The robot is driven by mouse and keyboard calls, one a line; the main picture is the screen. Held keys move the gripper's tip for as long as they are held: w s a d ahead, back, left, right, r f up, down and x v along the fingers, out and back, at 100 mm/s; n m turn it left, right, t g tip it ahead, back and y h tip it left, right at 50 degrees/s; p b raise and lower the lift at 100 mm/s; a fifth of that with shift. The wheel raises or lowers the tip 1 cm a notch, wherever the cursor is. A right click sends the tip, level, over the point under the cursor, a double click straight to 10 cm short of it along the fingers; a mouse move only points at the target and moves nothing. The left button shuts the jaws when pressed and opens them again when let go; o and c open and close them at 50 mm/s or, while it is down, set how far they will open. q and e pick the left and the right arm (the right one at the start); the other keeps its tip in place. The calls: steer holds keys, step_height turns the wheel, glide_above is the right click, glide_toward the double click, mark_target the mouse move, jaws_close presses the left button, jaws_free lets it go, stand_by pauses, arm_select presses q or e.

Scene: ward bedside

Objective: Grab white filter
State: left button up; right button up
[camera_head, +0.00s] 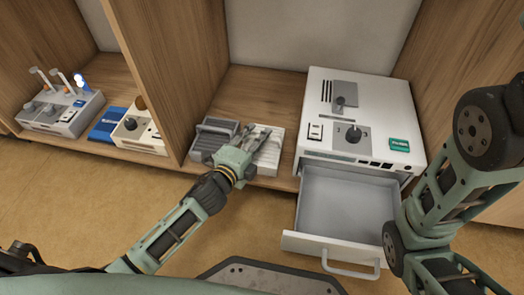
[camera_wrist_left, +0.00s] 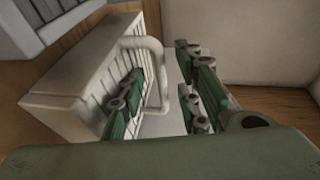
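The white filter (camera_head: 268,160) is a ribbed block on the wooden shelf, beside a grey filter (camera_head: 213,140) on its left. My left gripper (camera_head: 258,142) is over the white filter and hides part of it. In the left wrist view the white filter (camera_wrist_left: 72,100) shows its slatted face and a curved white handle (camera_wrist_left: 158,70). The gripper's green fingers are apart, one on each side of the handle; contact is not clear. My right arm shows at the right of the head view, but its gripper does not show.
A white machine (camera_head: 355,105) with a knob stands right of the filters. Its empty drawer (camera_head: 345,200) is pulled out. A wooden divider (camera_head: 165,75) rises at the left. Beyond it are a blue box (camera_head: 107,124) and white devices (camera_head: 62,112).

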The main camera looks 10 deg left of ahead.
arm_select(q)
steer(key=shift+c, duration=0.2)
jaws_close()
stand_by(0.4)
